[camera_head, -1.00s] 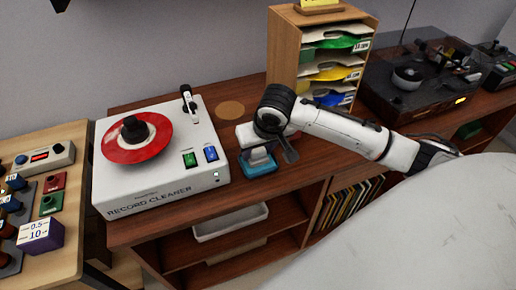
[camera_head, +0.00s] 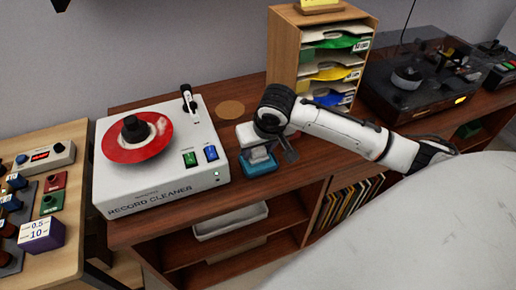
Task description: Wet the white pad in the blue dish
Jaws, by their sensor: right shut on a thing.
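The blue dish (camera_head: 259,168) sits on the brown wooden cabinet top, just right of the record cleaner. The white pad (camera_head: 259,154) is at the dish, low over or in it; I cannot tell whether it touches the bottom. My right gripper (camera_head: 272,150) points down over the dish and is shut on the pad. Its wrist and fingers hide part of the pad and the dish's back. My left gripper is not in view.
The white record cleaner (camera_head: 165,185) with a red disc (camera_head: 125,152) stands to the left. A wooden sorter (camera_head: 285,60) stands behind my right arm, and a turntable (camera_head: 425,85) is at the right. A round tan mat (camera_head: 230,109) lies behind the dish.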

